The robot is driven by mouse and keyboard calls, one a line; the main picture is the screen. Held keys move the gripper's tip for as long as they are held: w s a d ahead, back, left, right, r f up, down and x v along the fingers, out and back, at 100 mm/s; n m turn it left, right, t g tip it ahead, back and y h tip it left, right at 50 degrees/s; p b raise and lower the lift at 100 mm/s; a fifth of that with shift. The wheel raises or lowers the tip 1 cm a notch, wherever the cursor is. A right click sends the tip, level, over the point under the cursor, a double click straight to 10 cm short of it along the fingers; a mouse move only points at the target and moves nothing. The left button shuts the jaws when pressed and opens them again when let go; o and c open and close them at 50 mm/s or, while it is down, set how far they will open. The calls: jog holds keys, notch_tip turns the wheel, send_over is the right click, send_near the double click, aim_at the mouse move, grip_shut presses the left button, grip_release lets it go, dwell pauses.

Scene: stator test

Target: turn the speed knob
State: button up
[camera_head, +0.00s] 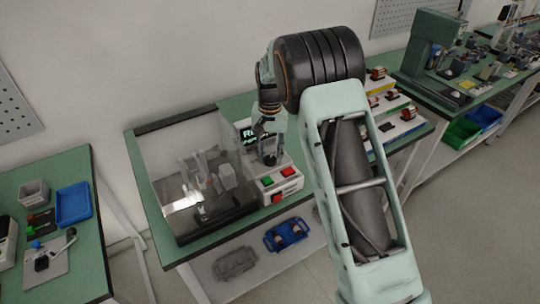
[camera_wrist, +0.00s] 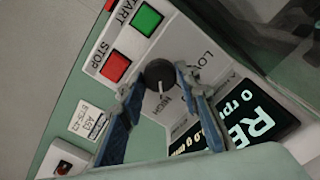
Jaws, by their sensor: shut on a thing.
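The speed knob (camera_wrist: 158,72) is a round black dial with a white pointer line, seen in the wrist view on the pale panel of the control box (camera_wrist: 160,110). The pointer line runs down in that picture. LOW and HIGH labels stand beside it. My gripper (camera_wrist: 160,82) has one blue-grey finger on each side of the knob and is shut on it. In the head view my gripper (camera_head: 269,150) reaches down to the control box (camera_head: 284,188), and the knob is mostly hidden by it. The display (camera_wrist: 250,125) reads "0 rpm" in part.
The green START button (camera_wrist: 147,17) and red STOP button (camera_wrist: 115,67) sit close to the knob. A clear cover (camera_head: 185,165) stands left of the box. Parts trays (camera_head: 400,112) lie to the right.

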aim_at(270, 158)
jog(key=shift+m, duration=0.3)
jog(key=o, duration=1.2)
jog(key=shift+c, duration=0.2)
notch_tip(270, 158, up, 12)
jog(key=shift+r, duration=0.15)
